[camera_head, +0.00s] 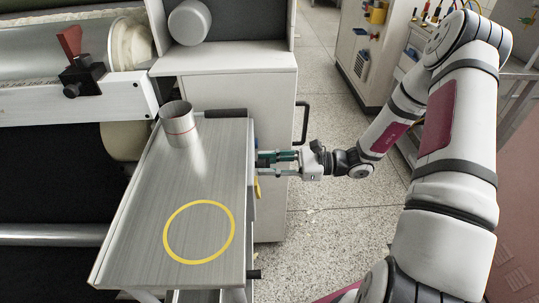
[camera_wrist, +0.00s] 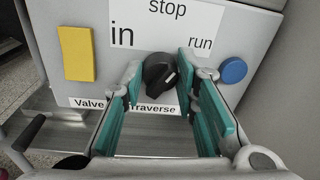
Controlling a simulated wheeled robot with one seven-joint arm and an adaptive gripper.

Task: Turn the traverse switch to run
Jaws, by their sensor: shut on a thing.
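The traverse switch (camera_wrist: 158,70) is a black round knob on a light panel, above a label reading "Traverse". Around it are the words "in" at left, "stop" above and "run" at right. In the head view my gripper (camera_head: 260,163) reaches left to the side of the metal table, and the switch is hidden there.
A blue round button (camera_wrist: 233,70) is right of the switch, close to the right finger. A yellow plate (camera_wrist: 76,53) is at left. A steel table (camera_head: 150,235) carries a metal cup (camera_head: 180,126) and a yellow ring (camera_head: 169,246). A black handle (camera_head: 302,122) stands behind my gripper.

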